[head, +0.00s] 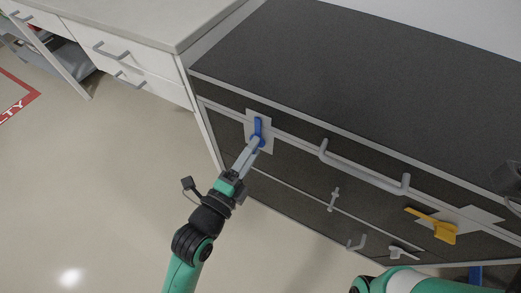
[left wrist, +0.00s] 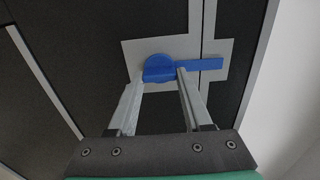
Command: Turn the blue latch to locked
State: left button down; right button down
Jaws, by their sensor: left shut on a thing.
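The blue latch (head: 258,127) sits on a light grey plate (head: 249,122) at the upper left of the dark cabinet front. Its arm points up in the head view, across the seam at the top of the drawer. It also shows in the left wrist view as a round hub with a flat bar (left wrist: 199,66) reaching right across a gap in the plate. My left gripper (head: 256,145) is shut on the latch's hub, its fingers (left wrist: 162,75) on either side of it. My right gripper is not clearly in view; part of my right arm shows at the lower right.
The dark cabinet has a long grey handle (head: 362,169) right of the latch. A yellow latch (head: 434,226) on a pale plate is further right, with small grey handles (head: 334,199) lower down. A white drawer unit (head: 112,62) stands left. The floor at left is open.

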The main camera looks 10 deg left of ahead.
dwell(0.3)
pick_arm(q)
jog(key=shift+c, duration=1.6)
grip_release()
jog(key=shift+s, duration=0.1)
jog(key=p+v, duration=0.2)
jog(key=v, duration=0.9)
jog(key=shift+s, duration=0.2)
jog(key=shift+a, duration=0.15)
